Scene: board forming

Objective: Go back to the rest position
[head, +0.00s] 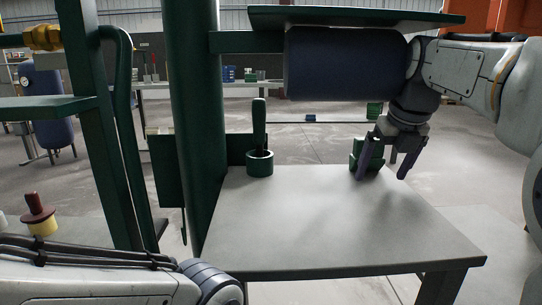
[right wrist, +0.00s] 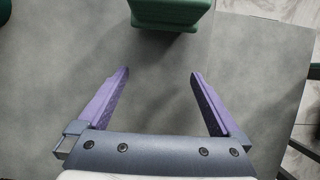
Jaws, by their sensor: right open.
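My right gripper (head: 384,172) hangs over the right part of the grey table (head: 310,225), fingers pointing down. In the right wrist view its two purple fingers (right wrist: 158,85) are spread wide with nothing between them. A green block-like object (head: 354,155) is at the table's back right, partly hidden behind a finger in the head view. In the right wrist view a green object (right wrist: 172,12) lies beyond the fingertips, cut off by the top edge and apart from them. My left arm crosses the lower left of the head view; its gripper does not show.
A green round holder (head: 260,163) with a green-handled tool (head: 259,125) stands at the table's back left. A thick green post (head: 193,120) rises beside the table's left edge. A green shelf (head: 350,17) hangs above the right arm. The table's front and middle are bare.

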